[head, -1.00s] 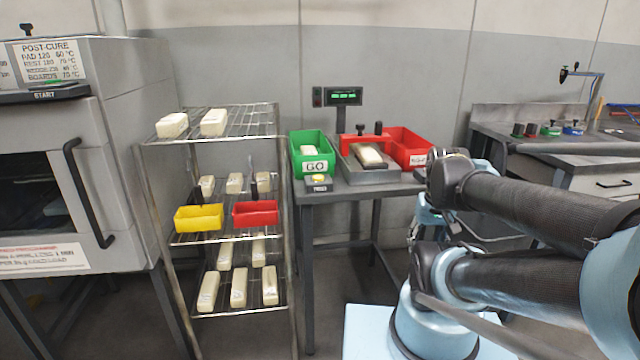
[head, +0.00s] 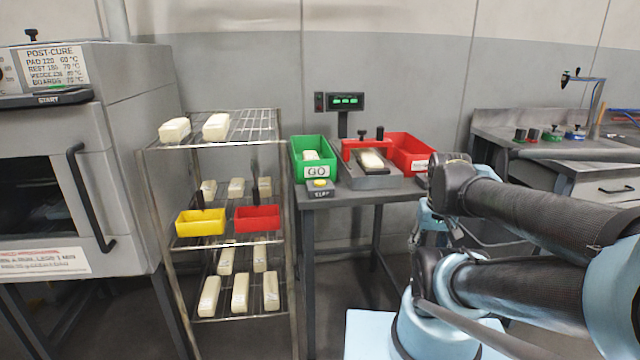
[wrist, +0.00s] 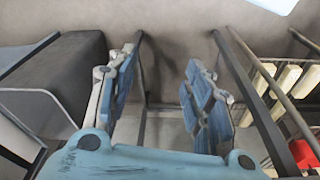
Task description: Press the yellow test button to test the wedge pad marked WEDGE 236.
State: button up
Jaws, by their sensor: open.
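The yellow test button (head: 320,183) sits on a small dark box at the front left of the tester table, below the green GO bin. A pale pad (head: 371,160) lies in the grey tester fixture (head: 372,181) with a red bridge, right of the button. Its marking is too small to read, so I cannot tell whether it is WEDGE 236. My gripper (wrist: 162,88) shows in the wrist view with its two blue fingers apart and nothing between them. It is away from the button, which the wrist view does not show.
A green GO bin (head: 315,172) holding a pale piece and a red bin (head: 411,152) flank the fixture. A lit display (head: 345,101) stands behind. A wire rack (head: 250,126) with pads and small bins stands left, beside an oven (head: 125,150). A bench (head: 545,150) is at right.

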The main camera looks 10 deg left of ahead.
grip_shut()
dwell(1.2)
